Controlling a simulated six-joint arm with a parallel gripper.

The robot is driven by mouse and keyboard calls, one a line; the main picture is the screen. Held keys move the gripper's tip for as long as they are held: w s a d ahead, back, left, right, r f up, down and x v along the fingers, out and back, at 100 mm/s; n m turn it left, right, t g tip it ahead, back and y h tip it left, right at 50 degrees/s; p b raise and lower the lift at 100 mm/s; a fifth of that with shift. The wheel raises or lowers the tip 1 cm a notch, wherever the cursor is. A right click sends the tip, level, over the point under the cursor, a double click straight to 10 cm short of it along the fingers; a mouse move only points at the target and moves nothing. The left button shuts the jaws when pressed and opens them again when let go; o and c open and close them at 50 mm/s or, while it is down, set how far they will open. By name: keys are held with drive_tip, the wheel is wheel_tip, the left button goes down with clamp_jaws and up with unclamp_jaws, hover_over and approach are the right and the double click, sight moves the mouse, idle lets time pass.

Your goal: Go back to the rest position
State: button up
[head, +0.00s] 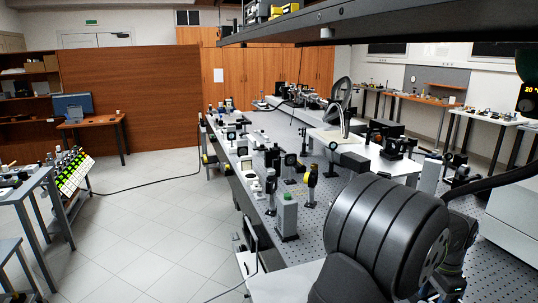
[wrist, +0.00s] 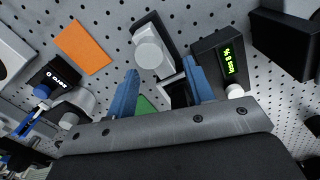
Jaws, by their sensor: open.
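My gripper (wrist: 159,67) shows in the wrist view as two blue fingers pointing up from a grey bar. The fingers are apart, and nothing is seen clamped between them. Behind the gap lie a dark block with a round white knob (wrist: 149,54) and part of a green piece (wrist: 146,104), partly hidden by the grey bar. In the head view my dark arm fills the lower right, and I cannot make out the fingers there.
The perforated optical table (head: 300,225) carries many mounts and posts, including a grey block with a green top (head: 287,216). A box with a lit green display (wrist: 222,62) stands right of the fingers; an orange plate (wrist: 83,47) lies left. A dark shelf (head: 400,22) hangs overhead. Tiled floor (head: 150,220) is open at left.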

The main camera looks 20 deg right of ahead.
wheel_tip(320, 180, up, 18)
drive_tip(key=w+a+f+n+t+h, duration=0.1)
drive_tip(key=w+f+n+t+h, duration=0.1)
drive_tip(key=w+f+n+h, duration=0.1)
drive_tip(key=shift+w+a+f+h, duration=0.3)
drive_tip(key=shift+w+f+h, duration=0.25)
drive_tip(key=shift+f, duration=0.35)
